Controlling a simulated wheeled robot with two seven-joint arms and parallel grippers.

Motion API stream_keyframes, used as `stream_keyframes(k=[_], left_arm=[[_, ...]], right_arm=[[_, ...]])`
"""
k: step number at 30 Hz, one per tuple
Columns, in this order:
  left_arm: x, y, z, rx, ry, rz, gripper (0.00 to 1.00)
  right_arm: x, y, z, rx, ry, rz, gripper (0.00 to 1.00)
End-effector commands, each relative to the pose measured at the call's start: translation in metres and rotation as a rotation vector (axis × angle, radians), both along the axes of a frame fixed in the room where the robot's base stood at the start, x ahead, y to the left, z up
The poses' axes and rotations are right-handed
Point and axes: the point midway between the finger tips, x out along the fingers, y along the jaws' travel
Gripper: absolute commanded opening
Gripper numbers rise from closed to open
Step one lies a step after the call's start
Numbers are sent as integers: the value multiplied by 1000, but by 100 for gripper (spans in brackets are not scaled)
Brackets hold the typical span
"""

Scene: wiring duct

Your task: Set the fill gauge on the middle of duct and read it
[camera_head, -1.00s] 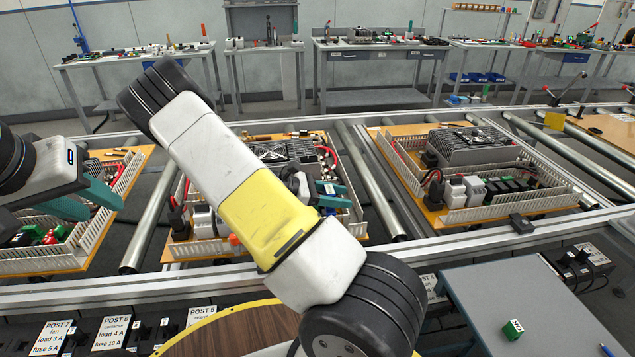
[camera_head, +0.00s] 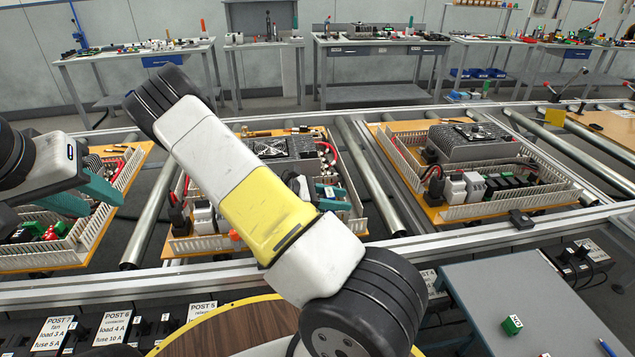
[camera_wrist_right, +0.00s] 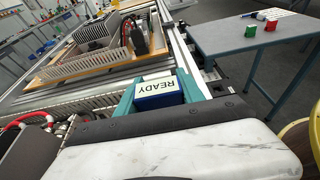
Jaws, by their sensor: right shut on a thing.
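A blue block with a white label reading "READY" (camera_wrist_right: 158,90), apparently the fill gauge, sits between the teal fingers of my right gripper (camera_wrist_right: 155,95) in the right wrist view. The right gripper (camera_head: 333,194) is shut on it at the right side of the middle panel in the head view, partly behind my right arm. White slotted duct (camera_wrist_right: 90,103) runs beside the fingers; I cannot tell whether the gauge touches it. In the head view, the middle panel's front duct (camera_head: 205,243) is partly covered by my arm. My left gripper (camera_head: 85,197) is open over the left panel.
A right-hand panel (camera_head: 480,165) with its own ducts lies on the roller conveyor. A grey side table (camera_head: 535,300) at front right bears a green block (camera_head: 512,325). A round wooden table top (camera_head: 225,330) is in front. Fused posts line the near rail.

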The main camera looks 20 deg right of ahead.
Motion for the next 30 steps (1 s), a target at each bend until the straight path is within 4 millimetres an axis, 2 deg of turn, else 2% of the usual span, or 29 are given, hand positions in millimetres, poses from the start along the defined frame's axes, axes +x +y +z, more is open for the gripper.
stream_keyframes(k=[30], left_arm=[[0,0,0,0,0,0,36]], right_arm=[[0,0,-26,0,0,0,1]])
